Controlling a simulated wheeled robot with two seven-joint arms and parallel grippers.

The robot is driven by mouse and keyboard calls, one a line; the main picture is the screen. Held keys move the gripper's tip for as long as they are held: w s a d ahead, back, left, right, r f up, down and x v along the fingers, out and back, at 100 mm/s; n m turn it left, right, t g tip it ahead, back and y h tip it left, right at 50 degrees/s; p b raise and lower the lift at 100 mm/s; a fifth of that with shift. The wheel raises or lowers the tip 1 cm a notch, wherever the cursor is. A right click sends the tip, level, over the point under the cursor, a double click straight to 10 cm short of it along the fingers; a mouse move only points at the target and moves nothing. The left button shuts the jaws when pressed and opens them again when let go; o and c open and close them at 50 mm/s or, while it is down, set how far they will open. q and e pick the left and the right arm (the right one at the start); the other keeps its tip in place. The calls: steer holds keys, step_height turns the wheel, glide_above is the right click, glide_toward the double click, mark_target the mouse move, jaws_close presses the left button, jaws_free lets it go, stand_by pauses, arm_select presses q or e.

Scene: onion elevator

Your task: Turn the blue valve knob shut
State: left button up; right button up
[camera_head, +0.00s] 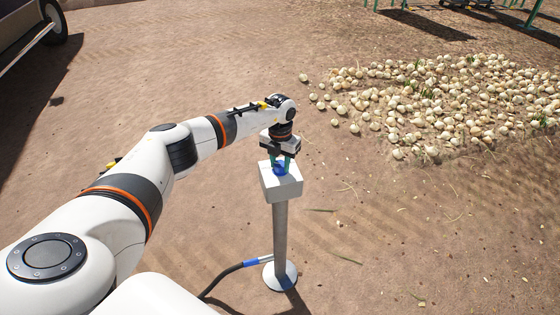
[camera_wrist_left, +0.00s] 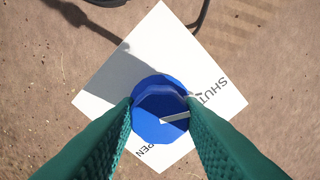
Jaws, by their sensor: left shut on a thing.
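The blue valve knob (camera_head: 279,169) sits on top of a white box (camera_head: 281,187) on a grey post. My left gripper (camera_head: 281,163) comes down on it from above, with its green fingers on either side. In the left wrist view the knob (camera_wrist_left: 160,108) is between the two green fingertips, which press against its sides. A white pointer line on the knob points right, between the printed words SHUT and OPEN on the white box top (camera_wrist_left: 146,50), nearer to SHUT. Part of the word OPEN is hidden by a finger. My right gripper is not in view.
The grey post (camera_head: 280,235) stands on a round white base (camera_head: 280,276). A black hose with a blue band (camera_head: 250,263) runs from the base. Many onions (camera_head: 440,105) lie on the ground at the right. A wheeled vehicle (camera_head: 52,22) is at the top left. Bare soil surrounds the post.

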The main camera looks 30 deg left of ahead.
mark_target(280, 164)
arm_select(q)
steer(key=shift+r, duration=0.1)
stand_by(0.3)
steer(key=o, duration=1)
step_height(280, 164, up, 12)
steer(key=b, duration=0.1)
